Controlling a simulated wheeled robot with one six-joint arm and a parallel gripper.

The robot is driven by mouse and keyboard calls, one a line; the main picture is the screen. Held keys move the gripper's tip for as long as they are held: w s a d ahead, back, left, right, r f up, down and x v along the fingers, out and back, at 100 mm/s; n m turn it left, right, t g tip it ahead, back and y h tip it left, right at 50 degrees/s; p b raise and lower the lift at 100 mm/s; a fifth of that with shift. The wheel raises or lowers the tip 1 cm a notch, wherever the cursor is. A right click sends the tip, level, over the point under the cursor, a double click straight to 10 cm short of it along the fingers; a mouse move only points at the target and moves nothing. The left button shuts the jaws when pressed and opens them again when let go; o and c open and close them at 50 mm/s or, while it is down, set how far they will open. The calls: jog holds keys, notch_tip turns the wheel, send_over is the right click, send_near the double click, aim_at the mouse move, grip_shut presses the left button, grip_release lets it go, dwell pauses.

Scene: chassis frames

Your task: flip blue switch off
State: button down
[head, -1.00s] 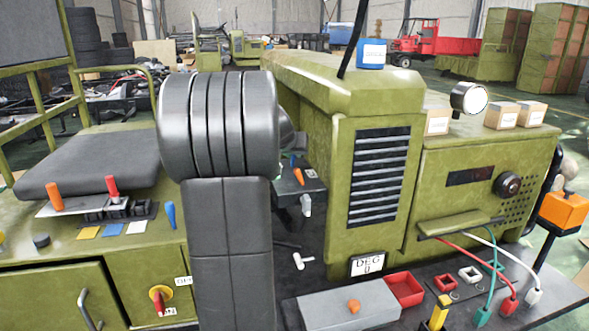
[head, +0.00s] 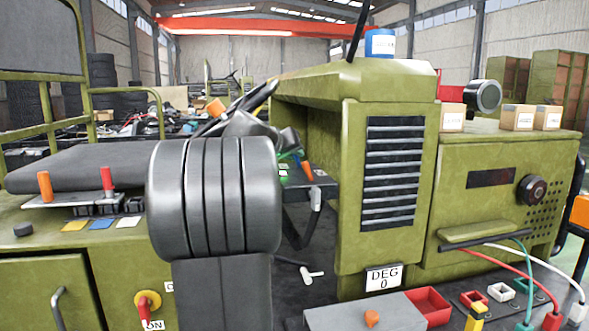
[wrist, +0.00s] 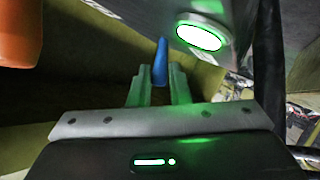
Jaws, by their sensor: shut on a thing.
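The blue switch (wrist: 160,62) is a slim lever in the wrist view, standing between the two pale fingertips of my gripper (wrist: 158,90). My gripper is shut on it. In the head view, my dark arm covers the middle left and hides most of my gripper. The small dark switch panel (head: 322,186) shows to the right of my arm, with an orange lever (head: 307,170) and green patches. I cannot make out the blue switch clearly there.
A large orange cylinder (wrist: 20,35) is close at the upper left of the wrist view. The green vehicle body with a louvred grille (head: 392,172) stands right of the panel. A grey box (head: 365,315) and a red tray (head: 430,304) lie in front.

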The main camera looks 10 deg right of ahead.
jog(key=shift+a+f+n+h+b, duration=0.15)
jog(key=shift+n+h+b, duration=0.2)
jog(key=shift+b, duration=0.75)
jog(key=c, duration=1.4)
grip_release()
jog(key=shift+o, duration=0.2)
jog(key=shift+a, duration=0.1)
jog(key=v, duration=1.3)
jog(key=shift+s+a, duration=0.2)
jog(key=shift+s, duration=0.15)
jog(key=shift+d, duration=0.1)
